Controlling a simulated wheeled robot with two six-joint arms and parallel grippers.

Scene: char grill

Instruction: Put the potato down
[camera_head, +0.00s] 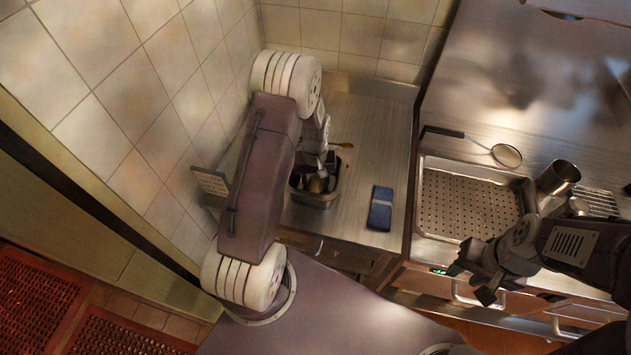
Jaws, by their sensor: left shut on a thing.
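My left gripper (316,177) reaches down over a small grey metal container (314,202) on the steel counter. It is shut on a small brown thing, which looks like the potato (317,186), at the container's opening. The gripper and wrist partly hide the potato and the container's inside, so I cannot tell whether the potato touches the container. My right gripper (469,284) is open and empty, in front of the counter edge below the perforated tray.
A perforated steel tray (468,205), a strainer with a dark handle (506,155) and a metal cup (558,177) are further right. A tiled wall (130,120) stands close on the left.

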